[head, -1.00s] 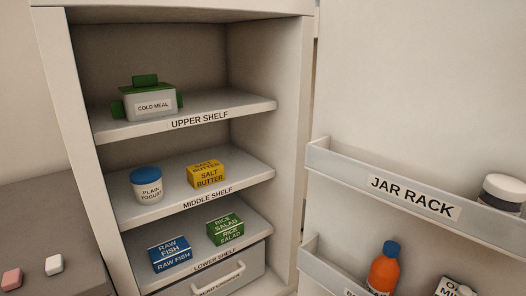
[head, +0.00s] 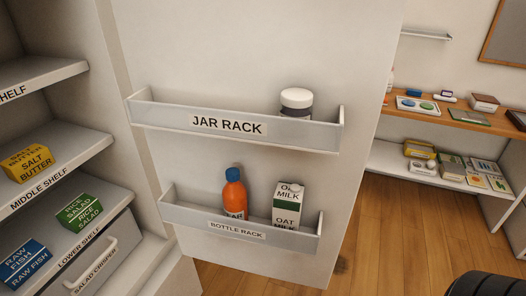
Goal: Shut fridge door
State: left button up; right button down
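The fridge door (head: 240,60) stands open in the middle of the head view, its inner side facing me. It carries a jar rack (head: 160,114) with a dark jar with a white lid (head: 296,104). Below is a bottle rack (head: 190,217) with an orange bottle with a blue cap (head: 234,195) and an oat milk carton (head: 288,206). The fridge body (head: 130,150) is at the left, its shelves open to view.
Salt butter (head: 27,163), rice salad (head: 79,211) and raw fish (head: 24,263) sit on the fridge shelves. A salad crisper drawer (head: 115,250) is below. A wooden shelf unit (head: 455,113) with several items stands at the right. Wooden floor (head: 385,240) is clear beside the door.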

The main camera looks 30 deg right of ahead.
aim_at(208, 78)
jog(key=k+l, duration=0.1)
jog(key=l, duration=0.2)
jog(key=k+l+u, duration=0.15)
jog(key=l, duration=0.4)
jog(key=k+l+u, duration=0.2)
jog(key=l, duration=0.25)
jog(key=l+u, duration=0.2)
jog(key=l, duration=0.25)
jog(key=k+l+u, duration=0.2)
jog(key=l, duration=0.2)
jog(key=k+l+u, duration=0.2)
jog(key=l, duration=0.2)
jog(key=l+u, duration=0.4)
jog(key=l, duration=0.5)
jog(key=i+l+u, duration=0.1)
jog(key=l+u, duration=0.15)
jog(key=l, duration=0.65)
jog(key=i+l+u, duration=0.1)
jog(key=i+l, duration=0.3)
jog(key=i, duration=0.1)
